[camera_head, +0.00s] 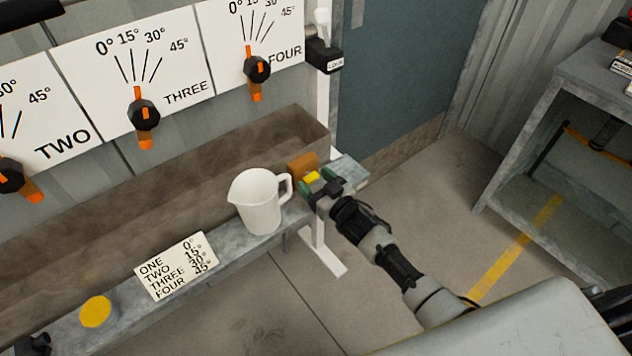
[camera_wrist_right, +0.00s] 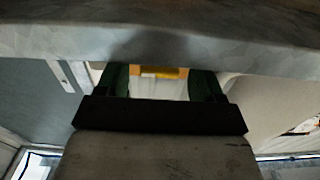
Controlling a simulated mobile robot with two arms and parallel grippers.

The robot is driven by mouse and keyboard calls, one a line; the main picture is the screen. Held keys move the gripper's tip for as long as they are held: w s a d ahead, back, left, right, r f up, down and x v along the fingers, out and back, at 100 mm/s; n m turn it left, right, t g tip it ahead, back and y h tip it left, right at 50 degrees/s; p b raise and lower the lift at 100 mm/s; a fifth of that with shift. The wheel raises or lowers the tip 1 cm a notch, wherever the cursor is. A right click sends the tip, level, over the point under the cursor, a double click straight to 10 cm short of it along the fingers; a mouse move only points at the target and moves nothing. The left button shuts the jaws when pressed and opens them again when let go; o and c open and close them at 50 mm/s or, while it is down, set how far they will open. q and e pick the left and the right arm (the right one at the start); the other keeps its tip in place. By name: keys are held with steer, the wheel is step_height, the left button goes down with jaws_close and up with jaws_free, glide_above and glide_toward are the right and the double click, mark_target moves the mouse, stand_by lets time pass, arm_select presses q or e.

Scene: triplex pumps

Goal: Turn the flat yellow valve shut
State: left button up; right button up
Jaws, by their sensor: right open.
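A small yellow piece (camera_head: 312,177), which looks like the flat yellow valve, sits beside an orange-brown block (camera_head: 302,164) at the right end of the bench. In the right wrist view a yellow bar (camera_wrist_right: 160,72) shows between my fingers. My right gripper (camera_head: 317,181), with green fingertips, is open at the yellow piece, one finger on each side. Its fingers show apart in the right wrist view (camera_wrist_right: 160,84). I cannot tell whether they touch the yellow piece, and part of it is hidden.
A white jug (camera_head: 258,203) stands on the bench close to the right gripper. A card (camera_head: 176,266) listing angles and a yellow disc (camera_head: 96,311) lie farther left. Dial panels with orange-black knobs (camera_head: 143,115) are behind. A grey shelf (camera_head: 555,90) stands right; floor between is clear.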

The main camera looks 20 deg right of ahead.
arm_select(q)
steer(key=shift+s, duration=0.2)
arm_select(e)
steer(key=shift+c, duration=1.3)
steer(key=c, duration=0.7)
arm_select(q)
steer(key=shift+s+a, duration=0.1)
steer(key=shift+s, duration=0.15)
arm_select(e)
steer(key=shift+o, duration=0.2)
